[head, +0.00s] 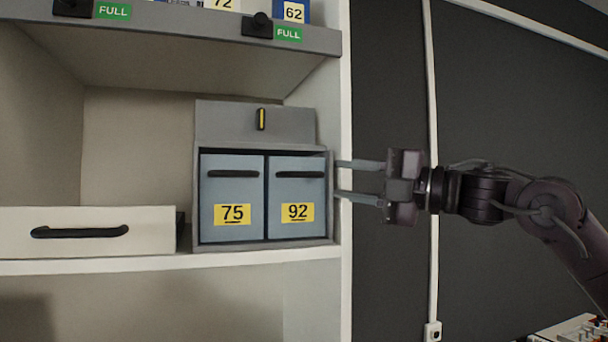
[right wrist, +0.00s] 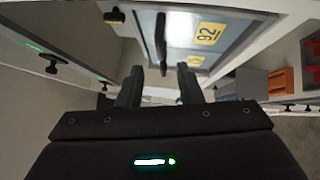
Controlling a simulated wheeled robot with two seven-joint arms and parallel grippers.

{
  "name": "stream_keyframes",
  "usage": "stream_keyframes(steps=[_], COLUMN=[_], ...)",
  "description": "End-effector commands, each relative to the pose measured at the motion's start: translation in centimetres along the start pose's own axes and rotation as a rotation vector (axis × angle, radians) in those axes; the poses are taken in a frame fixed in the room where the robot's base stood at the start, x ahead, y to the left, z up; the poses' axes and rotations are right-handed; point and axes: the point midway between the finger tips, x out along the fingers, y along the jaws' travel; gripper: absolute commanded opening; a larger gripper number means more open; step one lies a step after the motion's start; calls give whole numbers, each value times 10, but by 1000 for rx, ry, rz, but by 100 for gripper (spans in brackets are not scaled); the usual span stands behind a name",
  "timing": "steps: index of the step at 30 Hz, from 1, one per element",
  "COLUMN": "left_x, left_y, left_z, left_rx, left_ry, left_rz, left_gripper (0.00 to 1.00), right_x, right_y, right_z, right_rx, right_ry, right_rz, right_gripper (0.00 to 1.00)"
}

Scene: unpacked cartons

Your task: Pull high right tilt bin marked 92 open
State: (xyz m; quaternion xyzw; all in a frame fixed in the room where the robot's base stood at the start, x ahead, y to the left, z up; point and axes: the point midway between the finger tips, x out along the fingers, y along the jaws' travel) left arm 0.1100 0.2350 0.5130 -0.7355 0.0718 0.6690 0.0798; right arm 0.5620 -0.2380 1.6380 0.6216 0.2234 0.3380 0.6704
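The tilt bin marked 92 (head: 283,222) is a blue-grey front with a yellow label and a black handle (head: 300,174). It is the right one of two bins in a grey housing on the shelf, and its front looks closed. In the right wrist view, the bin front (right wrist: 190,28) and its handle (right wrist: 161,38) lie ahead of the fingers. My right gripper (head: 341,179) is open and empty, its fingertips at the housing's right edge. In the wrist view the right gripper (right wrist: 159,78) has the handle lined up with its gap. My left gripper is not in view.
Bin 75 (head: 232,185) sits directly left of bin 92. A white drawer (head: 150,222) with a black handle is further left on the same shelf. The upper shelf (head: 200,33) overhangs the housing. A white upright (head: 345,290) borders the shelving; a dark wall stands to the right.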

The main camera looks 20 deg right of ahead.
Motion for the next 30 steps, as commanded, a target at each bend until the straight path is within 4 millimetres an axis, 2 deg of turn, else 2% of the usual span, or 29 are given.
stream_keyframes(steps=[6,12,23,26,30], left_x=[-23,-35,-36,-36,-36], left_y=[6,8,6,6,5], left_z=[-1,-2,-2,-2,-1], left_rx=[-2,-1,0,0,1], left_ry=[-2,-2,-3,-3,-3], left_rz=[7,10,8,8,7], left_gripper=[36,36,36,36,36], right_x=[37,63,71,71,71], right_y=[4,2,-1,-1,-1], right_z=[0,0,0,0,0], right_rx=[3,3,2,1,2], right_ry=[3,1,-1,-1,-1], right_rz=[-2,-2,-1,0,0], right_gripper=[33,33,33,23,5])
